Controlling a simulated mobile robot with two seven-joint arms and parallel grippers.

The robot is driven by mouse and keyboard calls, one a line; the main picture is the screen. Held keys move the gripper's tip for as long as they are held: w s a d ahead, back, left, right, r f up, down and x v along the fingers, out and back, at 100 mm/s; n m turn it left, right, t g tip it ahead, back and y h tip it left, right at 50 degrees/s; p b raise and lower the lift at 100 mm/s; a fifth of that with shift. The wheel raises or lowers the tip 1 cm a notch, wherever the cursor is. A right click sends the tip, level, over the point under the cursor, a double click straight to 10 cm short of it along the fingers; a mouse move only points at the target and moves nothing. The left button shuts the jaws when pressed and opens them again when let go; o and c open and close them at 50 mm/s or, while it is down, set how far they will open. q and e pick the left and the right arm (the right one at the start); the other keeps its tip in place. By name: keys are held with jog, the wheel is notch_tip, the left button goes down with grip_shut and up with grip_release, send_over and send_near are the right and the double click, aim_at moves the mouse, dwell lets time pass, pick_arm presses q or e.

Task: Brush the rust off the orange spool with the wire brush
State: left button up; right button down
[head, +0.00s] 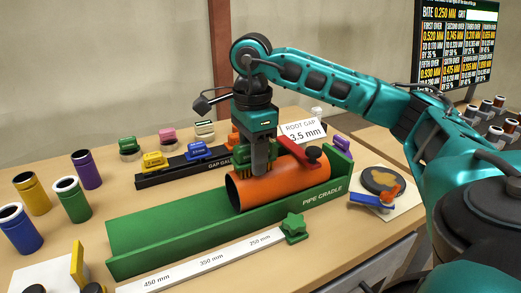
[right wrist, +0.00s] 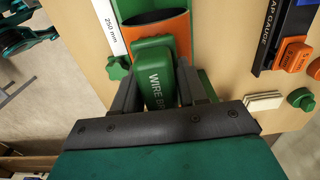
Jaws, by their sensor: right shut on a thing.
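The orange spool (head: 285,188) lies on its side in the green pipe cradle (head: 165,228), its open end facing left. It also shows in the right wrist view (right wrist: 170,24). My right gripper (head: 262,170) points down over the spool's near-left part and is shut on the green wire brush (head: 241,157). The brush's lettered green body (right wrist: 158,75) sits between the fingers in the right wrist view. I cannot make out rust on the visible surface. My left gripper is not in view.
A red-handled clamp (head: 298,150) stands over the spool's right part. A gap gauge rack (head: 185,168) is behind, a ruler (head: 210,266) in front. Several coloured pipes (head: 72,198) stand at left. A blue-and-orange tool (head: 373,200) lies on a pad at right.

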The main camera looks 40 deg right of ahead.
jog(key=shift+a+f, duration=0.1)
jog(key=shift+a, duration=0.1)
jog(key=shift+d, duration=0.1)
jog(key=shift+d, duration=0.2)
jog(key=shift+s+d, duration=0.2)
jog(key=shift+d, duration=0.35)
jog(key=shift+s+d, duration=0.15)
jog(key=shift+d, duration=0.35)
jog(key=shift+w+a, duration=0.2)
jog(key=shift+a, duration=0.4)
jog(key=shift+w+a, duration=0.2)
jog(key=shift+a, duration=0.4)
jog(key=shift+r, duration=0.2)
notch_tip(320, 180, up, 7)
jog(key=p, duration=0.6)
jog(key=shift+f, duration=0.1)
